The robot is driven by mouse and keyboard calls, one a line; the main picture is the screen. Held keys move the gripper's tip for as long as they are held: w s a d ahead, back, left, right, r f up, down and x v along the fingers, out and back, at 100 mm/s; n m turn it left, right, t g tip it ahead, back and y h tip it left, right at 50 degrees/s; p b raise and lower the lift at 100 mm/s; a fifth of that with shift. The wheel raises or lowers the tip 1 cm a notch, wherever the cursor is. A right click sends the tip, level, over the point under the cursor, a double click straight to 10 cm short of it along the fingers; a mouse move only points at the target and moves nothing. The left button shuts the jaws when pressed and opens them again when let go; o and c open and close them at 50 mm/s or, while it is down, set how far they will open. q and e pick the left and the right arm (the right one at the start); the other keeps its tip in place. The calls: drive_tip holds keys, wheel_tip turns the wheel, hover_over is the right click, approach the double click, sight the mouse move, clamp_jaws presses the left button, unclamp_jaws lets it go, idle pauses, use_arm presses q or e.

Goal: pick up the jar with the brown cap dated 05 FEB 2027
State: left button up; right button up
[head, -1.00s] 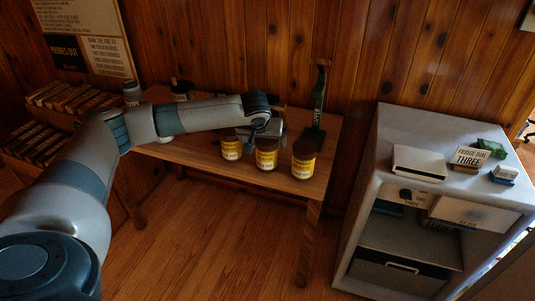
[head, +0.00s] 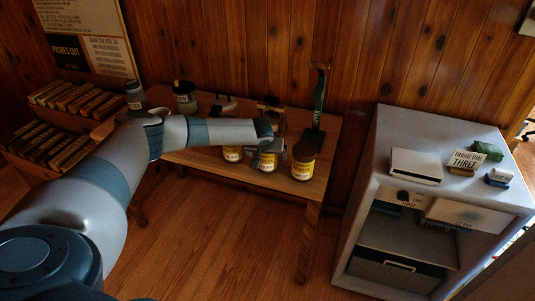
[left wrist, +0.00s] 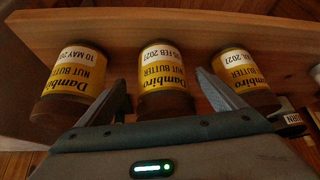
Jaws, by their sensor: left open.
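Three jars with yellow Dambiro nut butter labels and brown caps stand in a row near the table's front edge. In the left wrist view they appear upside down. The middle jar (left wrist: 166,78) has a date partly blurred, reading like 05 FEB 2027; in the head view this jar (head: 267,164) is partly covered by my gripper. Another jar (left wrist: 73,77) reads 10 MAY, its year cut off. The third jar (left wrist: 243,80) has a date partly hidden by a finger. My left gripper (left wrist: 161,82) is open, its fingers on either side of the middle jar. My right gripper is not in view.
The wooden table (head: 255,181) also holds a dark-capped jar (head: 185,98) at the back and a green upright object (head: 319,100) behind the right jar. A grey fridge (head: 386,150) stands to the right. Racks (head: 50,140) stand left.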

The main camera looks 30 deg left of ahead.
use_arm(q)
drive_tip(key=shift+w+a+f, duration=0.1)
drive_tip(key=shift+f, duration=0.05)
idle(0.3)
drive_tip(key=shift+w+a+f+p, duration=0.45)
drive_tip(key=shift+w+f+p, duration=0.35)
drive_tip(key=shift+f, duration=0.05)
drive_tip(key=shift+x, duration=1.25)
drive_tip(key=shift+f, duration=0.1)
drive_tip(key=c, duration=1.6)
drive_tip(key=shift+r+b, duration=1.35)
drive_tip(key=shift+r, duration=3.75)
